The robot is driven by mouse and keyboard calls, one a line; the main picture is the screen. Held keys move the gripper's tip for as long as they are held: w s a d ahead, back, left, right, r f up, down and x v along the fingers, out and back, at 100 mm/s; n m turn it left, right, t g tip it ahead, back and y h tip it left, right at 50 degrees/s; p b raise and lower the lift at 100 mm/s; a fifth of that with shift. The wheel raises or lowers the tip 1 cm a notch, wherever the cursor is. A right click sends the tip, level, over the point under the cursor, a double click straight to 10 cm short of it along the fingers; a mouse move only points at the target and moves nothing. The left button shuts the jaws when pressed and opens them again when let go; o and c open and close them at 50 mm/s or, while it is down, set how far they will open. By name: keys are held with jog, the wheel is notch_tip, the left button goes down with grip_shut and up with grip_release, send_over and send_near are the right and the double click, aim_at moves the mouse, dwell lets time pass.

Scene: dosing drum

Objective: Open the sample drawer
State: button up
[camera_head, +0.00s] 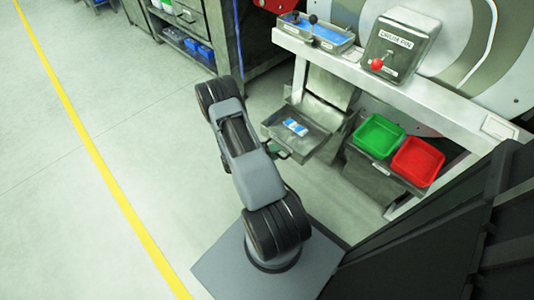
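The sample drawer (313,143) is a grey metal tray below the bench on the machine's front. It stands out from the bench, and its inside shows from above. A small blue and white item (295,127) lies in it. A dark handle (280,153) shows at its front, close to my arm. My arm stands left of the drawer, folded at its upper joint. My gripper is not visible; I cannot tell where it is relative to the handle.
A green bin (379,135) and a red bin (418,161) stand on a low shelf right of the drawer. A box labelled "DRUM PIN" with a red knob (377,64) and a blue panel with levers (317,33) sit above. Open floor lies left, with a yellow line (97,158).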

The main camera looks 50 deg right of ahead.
jog(key=p+v, duration=0.3)
jog(key=v, duration=1)
jog(key=shift+a, duration=0.35)
jog(key=shift+w, duration=0.15)
jog(key=s+a+r+m+t+y+p, duration=0.1)
jog(key=a+r+m+t+y+p, duration=0.2)
jog(key=r+m+p, duration=0.6)
jog(key=s+a+r+m+t+y+p, duration=0.2)
jog(key=a+r+m+t+y+p, duration=0.2)
jog(key=r, duration=2.6)
jog(key=s+a+r+m+t+y+p, duration=0.2)
jog(key=a+r+m+y+p, duration=0.5)
jog(key=r+m+p, duration=0.8)
jog(key=a+r+m+t, duration=0.1)
jog(key=a+r+m, duration=0.2)
jog(key=r, duration=0.2)
jog(key=shift+r+t+p, duration=0.3)
jog(key=shift+r+t, duration=0.1)
jog(key=shift+d, duration=0.15)
